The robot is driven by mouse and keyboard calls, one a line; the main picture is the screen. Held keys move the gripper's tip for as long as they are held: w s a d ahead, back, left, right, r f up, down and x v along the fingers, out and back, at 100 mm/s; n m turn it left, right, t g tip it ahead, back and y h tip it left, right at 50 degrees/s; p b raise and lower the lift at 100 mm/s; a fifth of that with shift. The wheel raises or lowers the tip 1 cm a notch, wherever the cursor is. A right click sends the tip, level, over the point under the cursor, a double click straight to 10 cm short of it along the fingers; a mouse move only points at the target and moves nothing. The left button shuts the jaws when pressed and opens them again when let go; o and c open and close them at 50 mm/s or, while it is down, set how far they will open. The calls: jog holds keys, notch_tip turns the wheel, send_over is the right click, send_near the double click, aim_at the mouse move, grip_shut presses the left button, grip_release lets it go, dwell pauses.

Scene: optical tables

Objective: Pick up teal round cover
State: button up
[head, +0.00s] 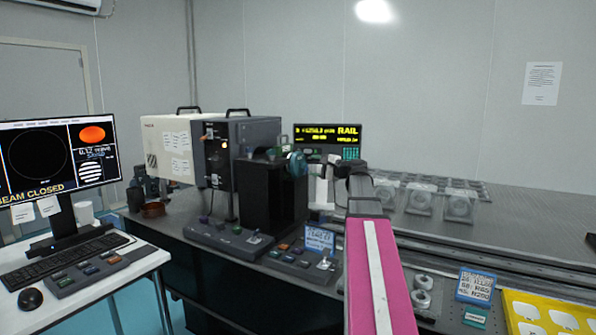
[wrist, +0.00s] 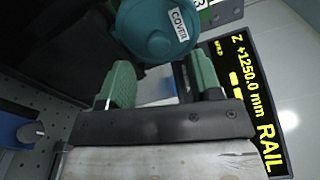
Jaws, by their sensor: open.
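The teal round cover (wrist: 160,38), labelled "COVER", fills the top middle of the wrist view. In the head view the cover (head: 298,163) sits at the right front of a black box-shaped housing. My gripper (wrist: 160,68) is open, its two green-padded fingers spread just below the cover in the wrist view. Nothing is between the fingers, and I cannot tell whether either one touches the cover. In the head view my arm reaches out beside the cover, and its end is only partly visible.
The black housing (head: 272,195) stands left of my arm, with a grey instrument box (head: 235,150) behind it. The yellow-lettered RAIL display (head: 328,137) is close behind my gripper. Control panels (head: 228,238) lie in front. Clear square holders (head: 460,205) stand on the table at right.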

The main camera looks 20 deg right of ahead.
aim_at(305, 165)
jog(key=x, duration=0.4)
jog(key=shift+a+f, duration=0.1)
grip_shut()
